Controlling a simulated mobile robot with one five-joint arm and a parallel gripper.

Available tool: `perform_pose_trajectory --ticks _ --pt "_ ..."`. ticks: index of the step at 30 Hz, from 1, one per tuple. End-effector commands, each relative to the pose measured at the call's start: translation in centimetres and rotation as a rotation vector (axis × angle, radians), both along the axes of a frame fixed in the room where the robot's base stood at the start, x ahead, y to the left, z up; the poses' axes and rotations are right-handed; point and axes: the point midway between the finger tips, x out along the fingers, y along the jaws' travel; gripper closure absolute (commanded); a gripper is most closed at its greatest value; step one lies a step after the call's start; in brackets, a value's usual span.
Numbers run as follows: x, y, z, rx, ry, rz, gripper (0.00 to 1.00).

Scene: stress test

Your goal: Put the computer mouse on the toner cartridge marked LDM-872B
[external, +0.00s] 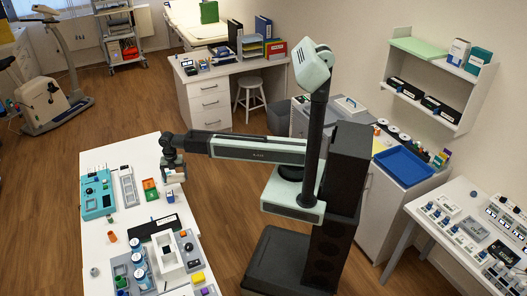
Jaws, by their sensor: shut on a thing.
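My gripper (174,176) hangs over the right part of the white table at left, pointing down. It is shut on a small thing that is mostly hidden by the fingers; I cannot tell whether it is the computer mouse. A long black item (153,229) with a pale mark lies on the table nearer the camera, apart from my gripper; it may be a toner cartridge. Several black boxes with white labels (405,90) stand on the wall shelf at right. The marking LDM-872B cannot be read anywhere at this size.
A teal device (97,194), a grey strip (128,187), small orange and green bins (150,188) and a small blue item (169,197) are near my gripper. A white raised block (166,254) and blue-topped jars (138,256) crowd the near end. Bare table shows at the far end.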

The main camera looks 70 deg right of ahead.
Motion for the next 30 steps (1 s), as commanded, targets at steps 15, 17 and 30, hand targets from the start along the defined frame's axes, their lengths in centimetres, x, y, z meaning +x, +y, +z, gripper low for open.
perform_pose_trajectory --ticks 15,17,30 --pt "-15.8 17.9 3.6 0.000 0.000 0.250 0.57" --pt "-16.4 19.1 3.7 0.000 0.000 0.276 0.57" --pt "-12.5 23.1 3.1 0.000 0.000 0.301 0.57"
